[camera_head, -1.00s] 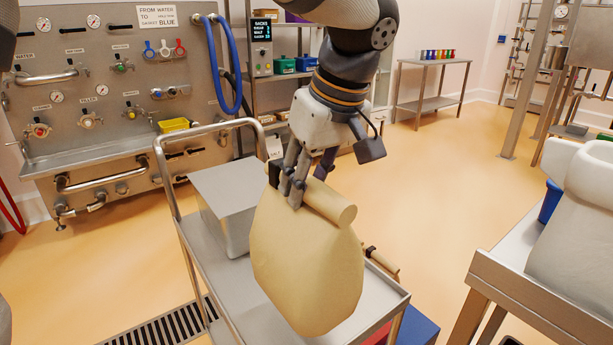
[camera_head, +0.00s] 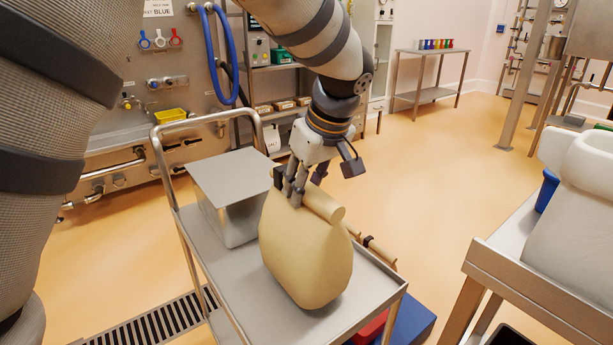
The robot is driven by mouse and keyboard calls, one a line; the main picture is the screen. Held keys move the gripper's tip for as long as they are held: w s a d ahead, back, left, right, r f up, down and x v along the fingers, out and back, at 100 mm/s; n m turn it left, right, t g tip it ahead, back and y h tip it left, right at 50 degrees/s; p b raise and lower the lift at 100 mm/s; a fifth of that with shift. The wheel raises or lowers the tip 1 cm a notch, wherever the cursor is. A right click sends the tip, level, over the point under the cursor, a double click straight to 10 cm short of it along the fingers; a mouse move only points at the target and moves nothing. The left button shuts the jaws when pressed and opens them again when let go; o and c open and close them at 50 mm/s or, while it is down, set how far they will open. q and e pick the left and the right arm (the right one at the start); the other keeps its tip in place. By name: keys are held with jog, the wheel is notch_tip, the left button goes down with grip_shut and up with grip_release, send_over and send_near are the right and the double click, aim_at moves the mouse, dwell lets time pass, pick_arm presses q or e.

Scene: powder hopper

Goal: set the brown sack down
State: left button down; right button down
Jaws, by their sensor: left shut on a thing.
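The brown sack (camera_head: 305,255) is a tan, bulging bag with a rolled top, upright over the steel trolley (camera_head: 232,322). My left gripper (camera_head: 297,192) comes down from above and is shut on the sack's rolled top. The sack's base shows against the trolley's top shelf, near its front right part. I cannot tell whether the base touches the shelf. The sack hides part of the shelf behind it. My right gripper is not in view.
A steel box (camera_head: 232,190) stands on the trolley just left of the sack. A tan roll with a dark band (camera_head: 378,252) shows at the trolley's right edge. A table (camera_head: 510,262) with a bulky white object (camera_head: 580,225) stands at right.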

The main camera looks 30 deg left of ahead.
pick_arm(q)
jog(key=shift+f, duration=0.8)
jog(key=c, duration=1.2)
grip_release()
jog(key=shift+s+f, duration=0.15)
jog(key=shift+f, duration=0.1)
jog(key=shift+c, duration=0.2)
jog(key=v, duration=1.2)
jog(key=shift+r, duration=0.1)
